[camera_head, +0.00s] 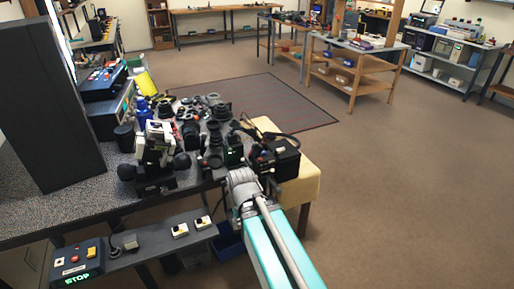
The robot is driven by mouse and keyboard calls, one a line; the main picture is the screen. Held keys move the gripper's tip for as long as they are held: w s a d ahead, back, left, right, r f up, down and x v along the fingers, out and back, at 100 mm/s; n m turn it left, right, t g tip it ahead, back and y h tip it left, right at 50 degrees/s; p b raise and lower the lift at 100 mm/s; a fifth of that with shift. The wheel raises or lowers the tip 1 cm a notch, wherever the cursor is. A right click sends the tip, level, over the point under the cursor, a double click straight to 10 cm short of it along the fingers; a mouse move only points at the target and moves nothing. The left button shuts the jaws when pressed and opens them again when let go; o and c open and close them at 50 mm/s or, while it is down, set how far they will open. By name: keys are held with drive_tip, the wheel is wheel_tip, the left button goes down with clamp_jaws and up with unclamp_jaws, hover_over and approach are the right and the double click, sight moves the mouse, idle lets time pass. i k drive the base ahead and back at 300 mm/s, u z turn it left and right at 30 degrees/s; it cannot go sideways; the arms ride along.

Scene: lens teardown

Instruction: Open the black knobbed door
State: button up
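I cannot make out a door with a knob for certain. A tall black panel (50,105) stands on the left end of the speckled workbench, and no knob shows on it. My teal and grey arm reaches from the bottom of the view to the bench's right end. My gripper is not distinct there among dark parts, so its fingers and whether it holds anything cannot be made out.
A white and black instrument (155,150) with round black knobs stands on the bench, with several dark lens parts (200,110) behind it. A control strip (160,240) runs along the front. A yellow-covered table (303,185) adjoins the right end. Floor to the right is clear.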

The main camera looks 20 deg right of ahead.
sight(257, 149)
drive_tip(key=z, duration=0.05)
drive_tip(key=k, duration=1.4)
drive_tip(key=z, duration=0.9)
drive_tip(key=i, duration=1)
drive_tip(key=u, duration=0.05)
